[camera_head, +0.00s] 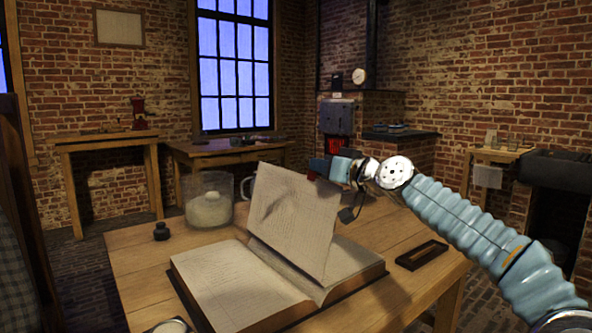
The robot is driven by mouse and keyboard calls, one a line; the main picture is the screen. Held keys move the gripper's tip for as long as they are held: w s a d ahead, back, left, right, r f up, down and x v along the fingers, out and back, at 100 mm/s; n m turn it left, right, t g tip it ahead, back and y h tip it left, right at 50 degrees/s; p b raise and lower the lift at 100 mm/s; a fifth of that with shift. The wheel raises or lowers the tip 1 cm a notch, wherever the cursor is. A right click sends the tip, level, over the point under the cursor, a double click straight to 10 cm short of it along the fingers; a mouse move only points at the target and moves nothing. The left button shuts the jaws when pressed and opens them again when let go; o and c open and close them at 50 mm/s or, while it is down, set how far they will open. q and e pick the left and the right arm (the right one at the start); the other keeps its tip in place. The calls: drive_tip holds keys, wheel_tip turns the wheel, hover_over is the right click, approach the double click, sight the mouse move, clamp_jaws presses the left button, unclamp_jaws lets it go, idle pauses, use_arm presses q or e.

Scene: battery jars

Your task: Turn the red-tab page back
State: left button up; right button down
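A large open book (225,282) lies on the wooden table. One page (292,215) stands raised near the spine, with its free edge up and leaning slightly left. A red tab (318,168) shows at the page's upper right corner. My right gripper (322,166) comes in from the right and is at that corner, apparently shut on the tab edge of the page; its fingertips are small and partly hidden. My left gripper is not in view.
On the table (140,265), a glass jar (208,203) with pale contents stands behind the book and a small dark inkwell (161,231) to the left. A dark flat case (421,255) lies right of the book. A round dish (172,326) shows at the front edge.

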drive_tip(key=w+d+f+m+b, duration=0.1)
drive_tip(key=w+d+f+m, duration=0.6)
drive_tip(key=d, duration=0.3)
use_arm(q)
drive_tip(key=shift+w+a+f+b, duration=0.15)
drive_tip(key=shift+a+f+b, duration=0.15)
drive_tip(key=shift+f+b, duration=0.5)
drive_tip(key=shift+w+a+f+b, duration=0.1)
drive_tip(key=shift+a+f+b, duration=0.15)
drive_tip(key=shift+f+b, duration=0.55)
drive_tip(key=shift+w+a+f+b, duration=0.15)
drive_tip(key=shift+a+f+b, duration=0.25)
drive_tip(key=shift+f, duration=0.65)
use_arm(e)
drive_tip(key=shift+w+d+f+m, duration=0.5)
drive_tip(key=shift+d+f+m, duration=0.5)
drive_tip(key=shift+f, duration=1.4)
drive_tip(key=shift+w+d+f+m, duration=0.45)
drive_tip(key=shift+d+f+m, duration=0.55)
drive_tip(key=shift+f, duration=1.45)
drive_tip(key=shift+w+d+f+m, duration=0.5)
drive_tip(key=shift+d+f+m, duration=0.5)
drive_tip(key=shift+f, duration=1.4)
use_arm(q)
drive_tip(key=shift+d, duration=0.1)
use_arm(e)
drive_tip(key=shift+a, duration=0.2)
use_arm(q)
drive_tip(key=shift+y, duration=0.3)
